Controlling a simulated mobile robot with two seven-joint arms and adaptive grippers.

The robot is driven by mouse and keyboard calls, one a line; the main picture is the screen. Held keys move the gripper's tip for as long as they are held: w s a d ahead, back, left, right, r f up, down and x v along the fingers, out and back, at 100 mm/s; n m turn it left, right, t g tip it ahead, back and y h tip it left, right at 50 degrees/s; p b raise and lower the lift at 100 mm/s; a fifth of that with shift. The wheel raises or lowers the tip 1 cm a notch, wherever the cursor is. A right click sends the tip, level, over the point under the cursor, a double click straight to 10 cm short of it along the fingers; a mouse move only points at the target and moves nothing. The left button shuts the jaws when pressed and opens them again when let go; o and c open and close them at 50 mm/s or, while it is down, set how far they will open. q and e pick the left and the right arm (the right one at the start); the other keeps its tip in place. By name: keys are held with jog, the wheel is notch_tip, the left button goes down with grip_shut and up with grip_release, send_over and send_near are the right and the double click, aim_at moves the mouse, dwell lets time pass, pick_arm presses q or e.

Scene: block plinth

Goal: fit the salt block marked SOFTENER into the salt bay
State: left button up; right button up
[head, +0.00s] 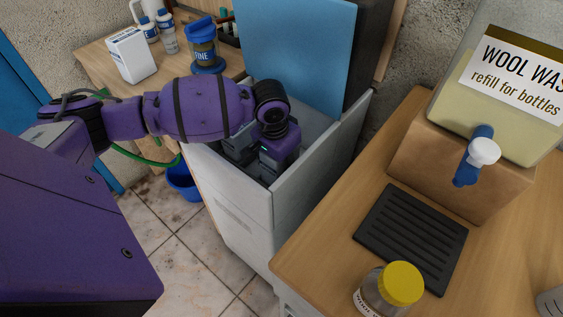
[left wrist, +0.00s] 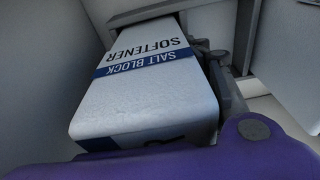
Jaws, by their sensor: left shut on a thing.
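The salt block marked SOFTENER (left wrist: 150,85) is white with a blue band reading SALT BLOCK, and fills the middle of the left wrist view. My left gripper (head: 255,162) is shut on it; a dark finger lies along the block's right side in the left wrist view. In the head view the gripper points down inside the open-topped grey cabinet (head: 318,170), and my wrist hides the block. Pale walls stand close around the block. I cannot make out the salt bay's edges or whether the block touches them. My right gripper is not in view.
A blue lid panel (head: 292,50) stands raised behind the cabinet. A white carton (head: 131,54), bottles and a blue-lidded jar (head: 202,45) stand on the left counter. The right counter holds a dispenser (head: 500,90), black grille (head: 410,235) and yellow-capped jar (head: 400,283).

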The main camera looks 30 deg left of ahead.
pick_arm(q)
jog(key=shift+f, duration=0.15)
jog(key=o, duration=1.7)
jog(key=shift+f, duration=0.1)
jog(key=shift+d, duration=0.1)
jog(key=shift+w+r+p, duration=0.1)
jog(key=shift+r+p, duration=0.75)
notch_tip(320, 180, up, 4)
jog(key=p, duration=0.4)
jog(key=shift+f, duration=0.25)
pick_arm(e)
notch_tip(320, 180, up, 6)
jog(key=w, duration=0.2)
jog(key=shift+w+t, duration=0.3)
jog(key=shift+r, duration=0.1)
